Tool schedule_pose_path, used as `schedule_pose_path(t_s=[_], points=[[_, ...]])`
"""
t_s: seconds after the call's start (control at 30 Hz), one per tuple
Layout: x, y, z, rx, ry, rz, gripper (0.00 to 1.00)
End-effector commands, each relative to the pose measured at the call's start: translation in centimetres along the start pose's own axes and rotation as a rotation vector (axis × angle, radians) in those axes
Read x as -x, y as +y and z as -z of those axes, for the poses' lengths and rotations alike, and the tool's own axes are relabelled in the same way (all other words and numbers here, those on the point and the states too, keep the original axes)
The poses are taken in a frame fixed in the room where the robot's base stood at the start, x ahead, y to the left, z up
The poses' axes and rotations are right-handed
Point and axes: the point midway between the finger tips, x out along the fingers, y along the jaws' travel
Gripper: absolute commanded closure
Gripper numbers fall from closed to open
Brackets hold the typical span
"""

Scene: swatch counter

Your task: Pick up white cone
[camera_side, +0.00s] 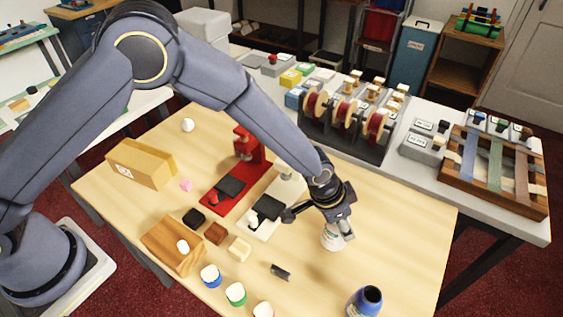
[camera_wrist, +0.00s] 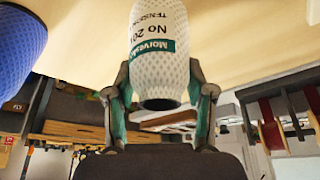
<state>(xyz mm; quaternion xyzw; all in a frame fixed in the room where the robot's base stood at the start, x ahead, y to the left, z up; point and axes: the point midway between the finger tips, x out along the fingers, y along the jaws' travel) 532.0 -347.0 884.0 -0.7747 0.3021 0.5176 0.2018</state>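The white cone (camera_side: 332,238) is at the right part of the wooden table, just below my gripper (camera_side: 320,222), which hides its upper part. In the wrist view the cone (camera_wrist: 160,60) is at top centre, with a printed white label and green band and a dark opening at its near end. The fingers of my gripper (camera_wrist: 160,72) are spread, one on each side of the cone, with their tips close to its sides. Whether they touch it cannot be told.
A blue cone (camera_side: 365,302) stands nearby at the front right; it also shows in the wrist view (camera_wrist: 20,48). A white stand (camera_side: 270,208) and red stand (camera_side: 236,185) are close behind. Table to the right is clear.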

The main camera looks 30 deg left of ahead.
Motion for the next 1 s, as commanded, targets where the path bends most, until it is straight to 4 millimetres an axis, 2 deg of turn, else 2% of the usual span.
schedule_pose_path(t_s=[0.03,0.3,0.37,0.6,0.77,0.9,1.0], points=[[0.0,0.0,0.0,0.000,0.000,0.000,0.55],[0.0,0.0,0.0,0.000,0.000,0.000,0.83],[0.0,0.0,0.0,0.000,0.001,0.000,0.87],[0.1,0.0,0.1,0.000,0.001,0.000,0.87],[1.1,0.0,0.6,0.000,0.004,0.000,0.87],[3.1,0.0,1.4,0.000,0.006,0.000,0.87],[5.8,0.3,0.4,-0.001,0.003,0.000,0.87]])
